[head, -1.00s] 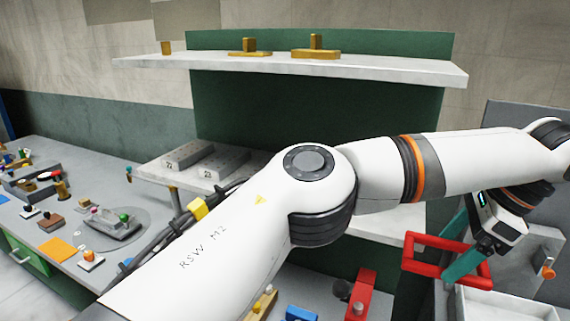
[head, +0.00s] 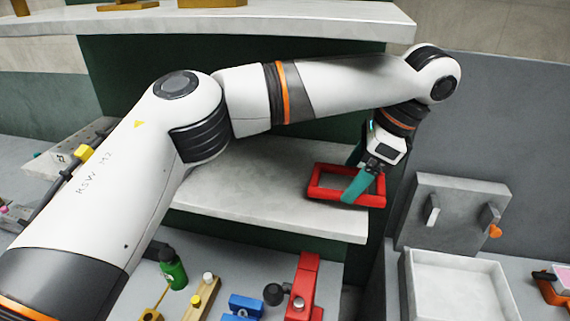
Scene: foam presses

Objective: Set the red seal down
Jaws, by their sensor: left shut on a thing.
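The red seal (head: 325,192) is a flat, open rectangular red frame. In the head view it is right of the middle, at the right end of a light grey shelf (head: 240,190). The seal looks level and low over the shelf. I cannot tell whether it touches the surface. My right gripper is not in view.
A grey block with hooks (head: 455,215) and an open white tray (head: 455,285) stand to the right. Below the shelf are a green bottle (head: 173,269), a red clamp (head: 303,288) and blue blocks (head: 242,307). The shelf's middle is clear.

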